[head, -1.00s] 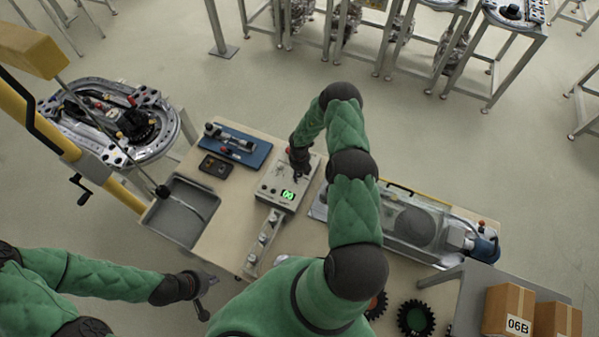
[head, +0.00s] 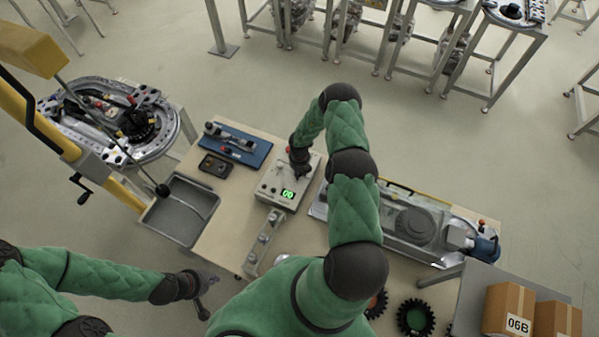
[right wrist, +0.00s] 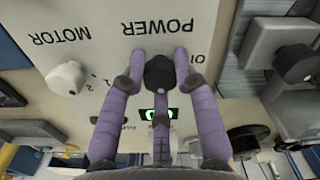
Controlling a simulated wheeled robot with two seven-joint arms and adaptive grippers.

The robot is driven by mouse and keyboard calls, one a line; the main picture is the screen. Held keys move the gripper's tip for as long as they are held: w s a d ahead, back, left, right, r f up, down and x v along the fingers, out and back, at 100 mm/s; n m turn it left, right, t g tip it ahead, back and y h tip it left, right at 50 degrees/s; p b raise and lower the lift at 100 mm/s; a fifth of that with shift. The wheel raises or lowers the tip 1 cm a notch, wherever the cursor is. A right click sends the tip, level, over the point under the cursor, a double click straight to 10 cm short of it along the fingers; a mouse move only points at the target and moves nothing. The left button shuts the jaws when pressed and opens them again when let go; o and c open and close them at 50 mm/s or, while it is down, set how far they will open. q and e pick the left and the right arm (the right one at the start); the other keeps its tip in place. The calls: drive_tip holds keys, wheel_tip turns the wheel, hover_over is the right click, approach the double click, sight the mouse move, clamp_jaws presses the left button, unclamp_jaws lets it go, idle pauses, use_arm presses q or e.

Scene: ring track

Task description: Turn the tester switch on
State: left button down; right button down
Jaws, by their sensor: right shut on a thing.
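The tester (head: 273,192) is a pale box with a lit green display on the wooden table. In the right wrist view its panel (right wrist: 105,30) appears upside down, with the words POWER and MOTOR. My right gripper (right wrist: 160,66) is shut on the black knob (right wrist: 159,78) beside the word POWER, its purple fingers on either side of it. A pale knob (right wrist: 66,78) near the word MOTOR stands free. The knob's markings are partly hidden by the fingers. My left gripper (head: 203,294) hangs off the table's front left, away from the tester; its opening is unclear.
A blue tray (head: 236,147) and a dark handheld device (head: 215,166) lie behind and left of the tester. A grey bin (head: 180,212) is at the table's left. A clear-covered machine (head: 403,225) stands to the right. A metal bracket (head: 262,245) lies in front.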

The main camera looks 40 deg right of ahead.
drive_tip(key=n+b, duration=0.1)
drive_tip(key=n, duration=0.2)
drive_tip(key=shift+w+b, duration=0.1)
drive_tip(key=shift+b, duration=0.2)
drive_tip(key=n, duration=0.4)
drive_tip(key=shift+b, duration=0.35)
drive_tip(key=n, duration=0.5)
drive_tip(key=shift+r, duration=0.1)
drive_tip(key=n, duration=0.5)
drive_tip(key=shift+n, duration=0.5)
drive_tip(key=c, duration=0.9)
unclamp_jaws()
